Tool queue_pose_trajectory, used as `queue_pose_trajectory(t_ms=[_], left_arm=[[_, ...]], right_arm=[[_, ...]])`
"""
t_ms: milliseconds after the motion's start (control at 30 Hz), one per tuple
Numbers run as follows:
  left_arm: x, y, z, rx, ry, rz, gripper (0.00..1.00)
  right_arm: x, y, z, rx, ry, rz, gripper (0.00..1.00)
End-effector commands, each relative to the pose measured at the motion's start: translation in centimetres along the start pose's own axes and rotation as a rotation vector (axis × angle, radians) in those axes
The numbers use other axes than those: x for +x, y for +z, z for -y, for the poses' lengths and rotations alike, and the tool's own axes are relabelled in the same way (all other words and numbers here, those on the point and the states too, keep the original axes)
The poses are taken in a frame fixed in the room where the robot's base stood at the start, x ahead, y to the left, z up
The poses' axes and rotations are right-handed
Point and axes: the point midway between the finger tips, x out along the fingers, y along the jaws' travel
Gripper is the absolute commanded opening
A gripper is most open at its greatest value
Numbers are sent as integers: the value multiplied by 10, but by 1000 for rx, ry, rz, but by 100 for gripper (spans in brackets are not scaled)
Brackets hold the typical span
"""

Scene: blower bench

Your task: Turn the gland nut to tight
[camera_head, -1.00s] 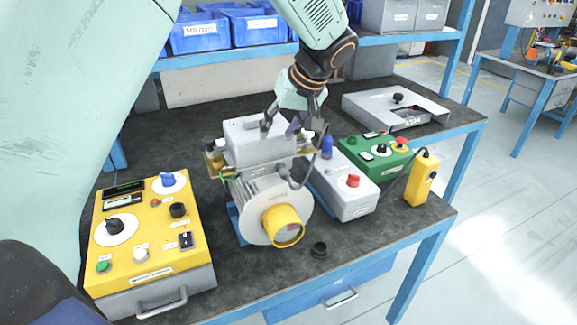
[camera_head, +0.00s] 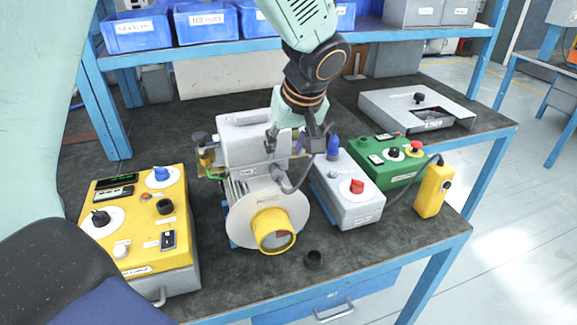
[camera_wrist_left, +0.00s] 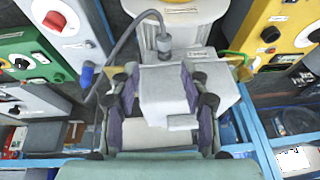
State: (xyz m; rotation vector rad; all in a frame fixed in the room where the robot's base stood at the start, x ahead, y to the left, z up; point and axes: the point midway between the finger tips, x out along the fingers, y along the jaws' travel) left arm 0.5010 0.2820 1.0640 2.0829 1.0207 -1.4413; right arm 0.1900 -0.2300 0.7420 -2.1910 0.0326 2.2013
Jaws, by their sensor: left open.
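The gland nut (camera_wrist_left: 164,46) is a small grey fitting where the grey cable enters the blower's terminal box, just beyond my fingertips in the left wrist view. In the head view the gland area (camera_head: 277,174) shows small at the front of the box, and the nut's setting is not readable. The blower (camera_head: 266,208) has a round pale front and a yellow outlet ring. My left gripper (camera_head: 296,146) is open, fingers pointing down over the terminal box (camera_head: 245,145). In the wrist view this gripper (camera_wrist_left: 160,78) has its fingers apart, with the box between and behind them. My right gripper is not in view.
A yellow control box (camera_head: 140,225) stands left of the blower. A grey box with a red knob (camera_head: 348,198), a green box (camera_head: 375,160) and a yellow pendant (camera_head: 433,190) stand right. Blue bins (camera_head: 205,22) line the shelf above.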

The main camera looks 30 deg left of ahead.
Motion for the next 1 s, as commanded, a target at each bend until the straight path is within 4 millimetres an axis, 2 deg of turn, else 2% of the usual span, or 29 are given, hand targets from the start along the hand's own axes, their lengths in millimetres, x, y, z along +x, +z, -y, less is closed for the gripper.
queue_pose_trajectory(t_ms=[167, 600, 800, 1000], left_arm=[[7, 4, 5, -5, 5, 5, 45], [69, 4, 7, -4, 5, 6, 45], [79, 3, 5, -5, 5, 4, 45], [79, 2, 4, -4, 5, 3, 45]], right_arm=[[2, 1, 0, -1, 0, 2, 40], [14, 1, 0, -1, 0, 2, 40], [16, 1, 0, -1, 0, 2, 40], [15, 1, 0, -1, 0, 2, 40]])
